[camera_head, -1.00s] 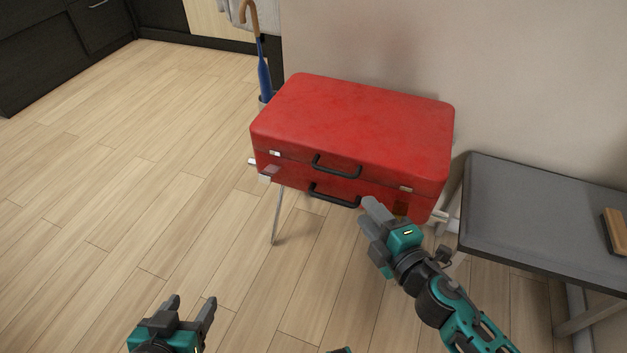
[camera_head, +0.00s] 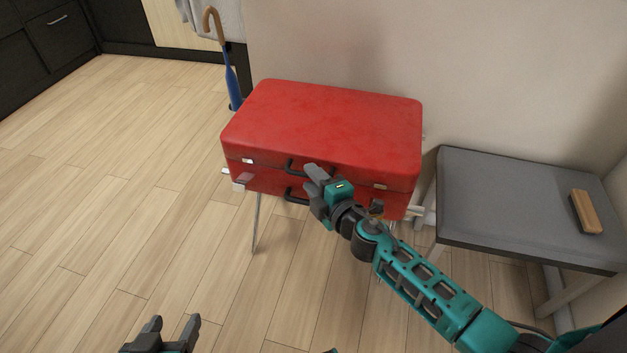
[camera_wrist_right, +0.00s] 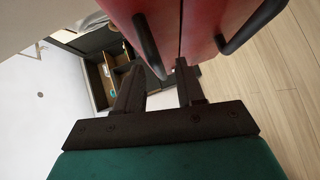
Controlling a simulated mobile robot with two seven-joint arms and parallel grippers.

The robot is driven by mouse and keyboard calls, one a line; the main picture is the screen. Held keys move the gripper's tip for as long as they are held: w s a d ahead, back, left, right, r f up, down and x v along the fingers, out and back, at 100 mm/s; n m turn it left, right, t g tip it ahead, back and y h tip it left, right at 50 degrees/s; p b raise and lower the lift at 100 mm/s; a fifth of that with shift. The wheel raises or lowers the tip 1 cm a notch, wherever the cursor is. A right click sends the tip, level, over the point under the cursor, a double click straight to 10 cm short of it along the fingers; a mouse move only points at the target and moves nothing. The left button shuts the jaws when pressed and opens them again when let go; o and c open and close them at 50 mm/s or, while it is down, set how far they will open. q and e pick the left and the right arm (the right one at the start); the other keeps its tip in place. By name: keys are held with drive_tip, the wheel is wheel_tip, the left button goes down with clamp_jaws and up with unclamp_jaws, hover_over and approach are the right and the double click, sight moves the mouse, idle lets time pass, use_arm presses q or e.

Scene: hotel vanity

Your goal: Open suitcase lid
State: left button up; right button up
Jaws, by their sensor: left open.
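The red suitcase (camera_head: 322,125) rests on a thin-legged stand against the wall, its lid closed. Two black handles are on its front, an upper one (camera_head: 291,164) on the lid and a lower one (camera_head: 293,196) on the base. My right gripper (camera_head: 312,175) is at the front of the suitcase by the upper handle and covers part of both handles. In the right wrist view, its fingers (camera_wrist_right: 158,82) are apart, with one handle (camera_wrist_right: 148,42) reaching toward the gap between them; contact cannot be told. My left gripper (camera_head: 172,332) is open and empty, low over the floor.
A grey-topped bench (camera_head: 525,203) with a wooden brush (camera_head: 586,211) on it stands right of the suitcase. A blue umbrella (camera_head: 232,85) stands behind the suitcase's left end. The wooden floor (camera_head: 120,190) to the left is clear.

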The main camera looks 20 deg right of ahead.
drive_tip(key=shift+w, duration=0.15)
drive_tip(key=shift+c, duration=0.2)
clamp_jaws()
idle(0.5)
